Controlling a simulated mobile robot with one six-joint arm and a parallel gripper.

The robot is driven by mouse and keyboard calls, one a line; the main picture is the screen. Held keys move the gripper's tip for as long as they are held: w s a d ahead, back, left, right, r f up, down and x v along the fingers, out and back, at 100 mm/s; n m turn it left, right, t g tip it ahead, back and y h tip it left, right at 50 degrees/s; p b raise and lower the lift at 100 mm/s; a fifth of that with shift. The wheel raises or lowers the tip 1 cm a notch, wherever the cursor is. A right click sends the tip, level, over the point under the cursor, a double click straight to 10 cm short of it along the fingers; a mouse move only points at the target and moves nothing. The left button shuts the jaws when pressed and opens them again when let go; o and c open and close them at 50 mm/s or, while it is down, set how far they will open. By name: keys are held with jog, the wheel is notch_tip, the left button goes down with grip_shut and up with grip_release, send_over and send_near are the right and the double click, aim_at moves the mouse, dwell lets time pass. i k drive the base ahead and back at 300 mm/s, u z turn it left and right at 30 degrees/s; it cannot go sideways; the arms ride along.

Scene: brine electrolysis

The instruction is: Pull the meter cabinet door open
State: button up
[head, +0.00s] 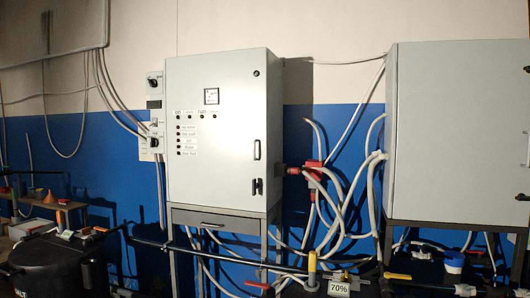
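A light grey cabinet (222,170) with a small square meter (211,96) on its front stands left of centre on a metal frame. I take it for the meter cabinet. Its door appears closed flush. Rows of dark buttons or lamps with labels are on the left of the door. My gripper is not in view.
A larger grey cabinet (455,130) stands at the right. Red connectors (313,168) and looping cables hang between the cabinets. A horizontal pipe with fittings and a "70%" tag (339,289) crosses the lower foreground. A black tank (52,265) stands lower left.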

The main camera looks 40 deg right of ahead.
aim_at(216, 104)
jog(key=k, duration=0.55)
jog(key=u, duration=0.7)
jog(key=i, duration=1.65)
jog(key=z, duration=0.5)
jog(key=i, duration=0.6)
jog(key=z, duration=0.3)
